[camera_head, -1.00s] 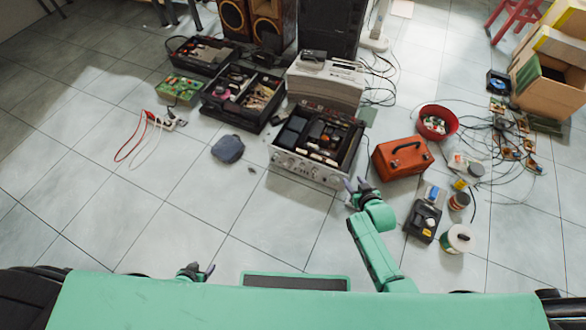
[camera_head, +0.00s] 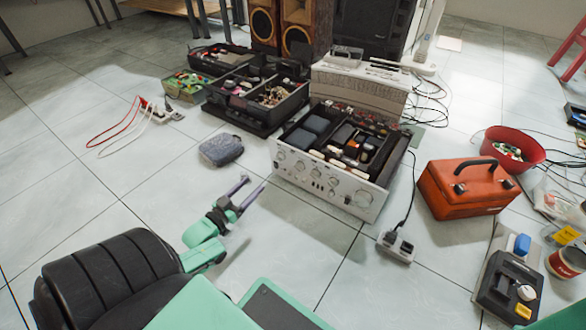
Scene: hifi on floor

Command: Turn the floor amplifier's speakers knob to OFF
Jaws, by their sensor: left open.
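The floor amplifier (camera_head: 322,190) stands open-topped on the tiles in the middle, its silver front panel facing me. Several round knobs and small switches line the panel; their labels are too small to read, so I cannot tell which knob is the speakers one or where it points. My left gripper (camera_head: 254,185) is open and empty, to the left of and in front of the amplifier's left end. Its two fingers point toward the panel and appear apart from it. My right gripper is not in view.
A grey pouch (camera_head: 221,150) lies left of the amplifier. A red metal box (camera_head: 462,198) and a white power strip (camera_head: 396,247) are to its right. Black parts trays (camera_head: 240,118) and a pale case (camera_head: 355,88) stand behind.

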